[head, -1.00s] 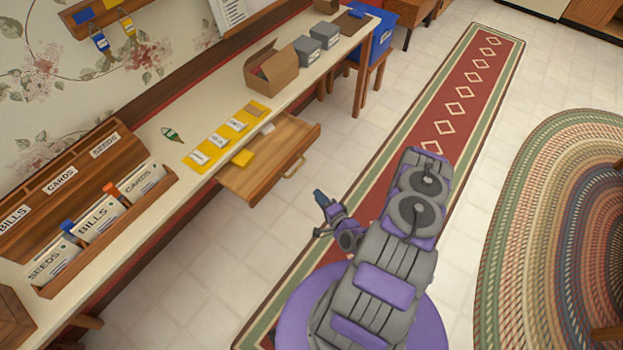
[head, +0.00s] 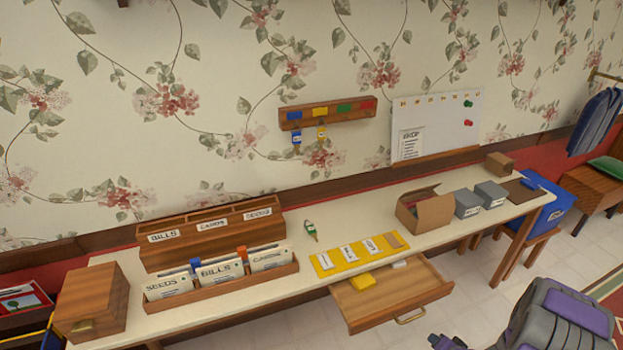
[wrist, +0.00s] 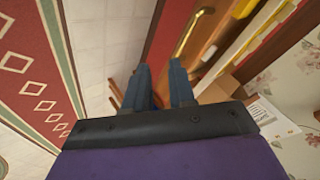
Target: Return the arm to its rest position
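My gripper (wrist: 161,82) shows in the wrist view with its two dark blue fingers apart and nothing between them. It hangs in front of the desk, near the pulled-out drawer. In the head view, my grey and purple arm fills the lower right corner.
The wooden drawer (head: 408,290) stands open, jutting from the desk (head: 110,329) with a yellow block (head: 362,282) in it. A file holder (head: 291,271), a cardboard box (head: 432,214) and grey boxes (head: 468,204) stand on top.

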